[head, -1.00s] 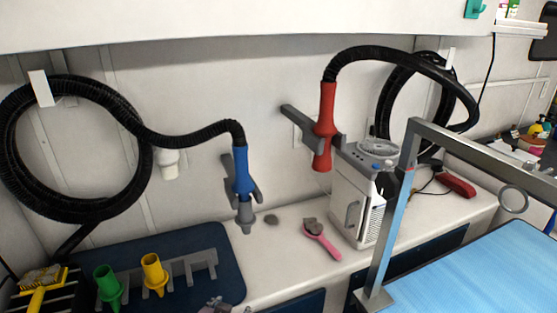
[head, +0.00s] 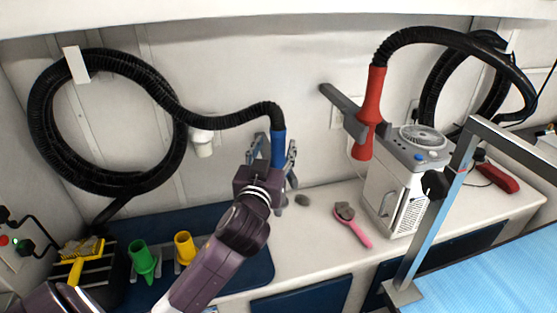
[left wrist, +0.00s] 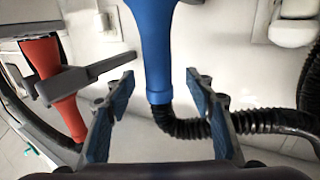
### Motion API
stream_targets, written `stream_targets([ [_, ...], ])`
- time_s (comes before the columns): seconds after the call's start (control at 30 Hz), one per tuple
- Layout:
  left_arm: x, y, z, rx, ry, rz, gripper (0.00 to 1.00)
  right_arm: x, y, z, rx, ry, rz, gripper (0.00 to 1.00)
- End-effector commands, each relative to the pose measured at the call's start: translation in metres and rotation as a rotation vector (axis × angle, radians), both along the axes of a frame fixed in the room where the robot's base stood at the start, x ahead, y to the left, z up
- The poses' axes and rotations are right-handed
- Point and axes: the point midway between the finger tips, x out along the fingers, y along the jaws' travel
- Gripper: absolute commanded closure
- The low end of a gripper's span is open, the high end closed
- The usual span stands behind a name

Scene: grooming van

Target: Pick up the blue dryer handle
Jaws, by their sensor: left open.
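The blue dryer handle (head: 278,148) hangs upright in the head view on the end of a black hose (head: 235,115), by the back wall. My left gripper (head: 273,158) is open in front of it, with a finger showing on each side. My arm hides the handle's lower part. In the left wrist view the blue handle (left wrist: 152,45) lines up with the gap between the open fingers of my left gripper (left wrist: 158,90). Clear space shows on both sides of it. I cannot tell how deep between the fingers it sits. My right gripper is not in view.
A red dryer handle (head: 370,110) hangs in a grey holder to the right, above a white machine (head: 395,195). A pink brush (head: 355,228) lies on the white counter. Green (head: 142,258) and yellow (head: 184,247) nozzles stand on the dark blue mat (head: 262,268).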

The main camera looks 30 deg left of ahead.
Motion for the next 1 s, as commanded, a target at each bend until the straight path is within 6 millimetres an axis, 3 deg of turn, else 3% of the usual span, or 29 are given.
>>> stream_targets([
  [0.03, 0.008, 0.002, 0.007, 0.003, 0.0, 0.0, 0.5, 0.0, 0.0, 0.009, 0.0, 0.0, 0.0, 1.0],
  [0.2, 0.027, 0.01, 0.005, 0.002, 0.002, 0.001, 0.5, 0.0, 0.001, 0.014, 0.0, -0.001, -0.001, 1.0],
  [0.53, 0.033, 0.011, 0.003, 0.0, 0.0, -0.001, 0.5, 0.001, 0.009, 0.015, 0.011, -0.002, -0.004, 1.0],
  [1.0, 0.032, 0.011, 0.005, 0.002, -0.005, -0.001, 1.0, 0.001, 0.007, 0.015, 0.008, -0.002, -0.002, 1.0],
])
